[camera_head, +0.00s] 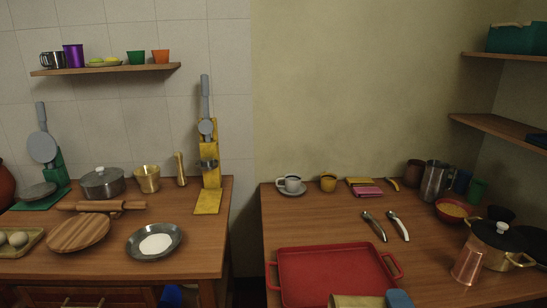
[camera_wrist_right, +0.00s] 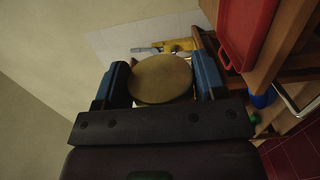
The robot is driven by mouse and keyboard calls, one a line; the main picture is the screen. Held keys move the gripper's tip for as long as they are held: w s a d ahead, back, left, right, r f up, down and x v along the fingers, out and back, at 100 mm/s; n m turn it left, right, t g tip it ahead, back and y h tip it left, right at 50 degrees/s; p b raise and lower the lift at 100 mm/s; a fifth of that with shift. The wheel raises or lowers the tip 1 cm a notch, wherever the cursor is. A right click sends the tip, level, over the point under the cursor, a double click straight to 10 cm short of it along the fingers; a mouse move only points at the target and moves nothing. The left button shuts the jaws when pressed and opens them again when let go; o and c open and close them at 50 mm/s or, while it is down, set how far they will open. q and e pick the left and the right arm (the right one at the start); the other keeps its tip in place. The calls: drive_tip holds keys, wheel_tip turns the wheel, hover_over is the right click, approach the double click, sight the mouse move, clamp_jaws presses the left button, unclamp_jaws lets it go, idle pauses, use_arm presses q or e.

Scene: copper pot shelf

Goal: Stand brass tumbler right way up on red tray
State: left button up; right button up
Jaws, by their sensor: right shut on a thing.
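The red tray (camera_head: 330,262) lies on the right-hand counter, flat and with nothing seen resting in its visible part. My right gripper (camera_wrist_right: 162,78) is shut on the brass tumbler (camera_wrist_right: 160,80), between its two blue fingers. In the wrist view one round end of the tumbler faces the camera as a plain brass disc. In the head view the tumbler (camera_head: 356,301) shows only in part at the bottom edge, in front of the tray's near side, with a blue finger beside it. The tray also shows in the wrist view (camera_wrist_right: 245,30). My left gripper is out of view.
A copper tumbler (camera_head: 469,262) and a lidded pot (camera_head: 497,240) stand right of the tray. A gap separates the left counter, with a brass pot (camera_head: 147,179) and a pan (camera_head: 154,241).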

drive_tip(key=m, duration=0.4)
drive_tip(key=shift+m, duration=0.4)
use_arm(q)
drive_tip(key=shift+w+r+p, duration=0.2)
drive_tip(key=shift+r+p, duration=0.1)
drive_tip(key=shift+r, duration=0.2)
use_arm(e)
drive_tip(key=m, duration=0.4)
drive_tip(key=n+p, duration=0.1)
drive_tip(key=n, duration=0.1)
drive_tip(key=n+p, duration=0.1)
drive_tip(key=n, duration=0.4)
drive_tip(key=shift+r+p, duration=0.3)
drive_tip(key=shift+p, duration=0.1)
drive_tip(key=shift+f+n, duration=0.1)
drive_tip(key=shift+n, duration=0.6)
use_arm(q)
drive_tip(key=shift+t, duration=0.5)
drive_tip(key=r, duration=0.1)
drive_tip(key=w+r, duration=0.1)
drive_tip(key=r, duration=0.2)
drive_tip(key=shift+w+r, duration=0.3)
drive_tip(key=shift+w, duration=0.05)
use_arm(e)
drive_tip(key=shift+f, duration=0.25)
drive_tip(key=shift+n, duration=0.3)
